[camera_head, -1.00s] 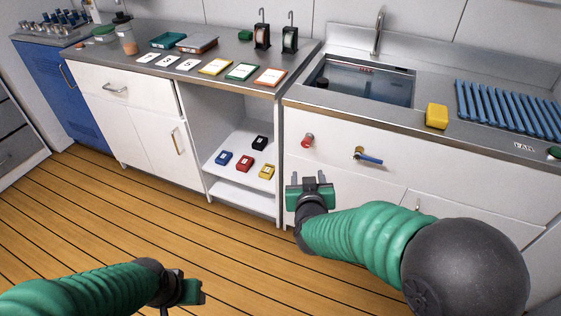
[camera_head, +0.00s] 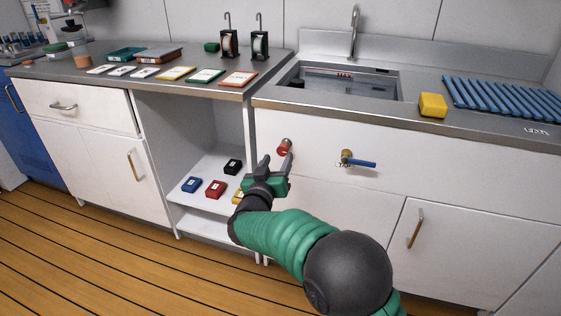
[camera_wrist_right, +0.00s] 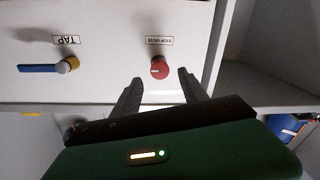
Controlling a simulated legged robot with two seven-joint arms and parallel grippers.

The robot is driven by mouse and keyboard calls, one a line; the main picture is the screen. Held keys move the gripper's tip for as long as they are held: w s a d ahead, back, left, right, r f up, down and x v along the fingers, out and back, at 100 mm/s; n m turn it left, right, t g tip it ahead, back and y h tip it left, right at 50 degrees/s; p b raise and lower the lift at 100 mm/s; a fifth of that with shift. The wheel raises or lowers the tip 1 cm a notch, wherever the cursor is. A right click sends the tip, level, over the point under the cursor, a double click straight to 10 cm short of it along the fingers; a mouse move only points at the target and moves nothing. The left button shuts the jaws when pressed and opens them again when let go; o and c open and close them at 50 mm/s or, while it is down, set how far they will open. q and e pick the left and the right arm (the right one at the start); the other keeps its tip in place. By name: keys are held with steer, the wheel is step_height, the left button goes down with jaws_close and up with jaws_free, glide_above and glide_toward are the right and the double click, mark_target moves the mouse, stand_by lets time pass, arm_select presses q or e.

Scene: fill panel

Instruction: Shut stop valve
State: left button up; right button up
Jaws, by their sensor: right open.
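The stop valve is a small red round knob (camera_head: 284,147) on the white front panel below the sink. In the right wrist view the red knob (camera_wrist_right: 159,68) sits beside a label reading STOP VALVE (camera_wrist_right: 159,41), and a pale line shows on its face. My right gripper (camera_head: 278,162) is open just in front of the knob. In the wrist view its two fingers (camera_wrist_right: 158,85) point at the panel, with the knob ahead of and between the tips; I cannot tell whether they touch. My left gripper is out of view.
A tap with a blue lever (camera_head: 360,163) sits right of the knob, labelled TAP in the wrist view. Left is an open shelf (camera_head: 205,170) with small blocks. Above are the sink (camera_head: 340,82), a yellow sponge (camera_head: 432,105) and a blue rack (camera_head: 505,100).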

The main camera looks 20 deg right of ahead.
mark_target(281, 151)
steer(key=b+x, duration=0.1)
steer(key=x, duration=0.3)
steer(key=shift+w+d+f, duration=0.1)
steer(key=shift+w+f, duration=0.05)
steer(key=shift+w, duration=0.05)
steer(key=shift+w+d, duration=0.1)
steer(key=shift+w, duration=0.1)
steer(key=shift+r, duration=0.2)
steer(key=shift+c, duration=0.3)
jaws_close()
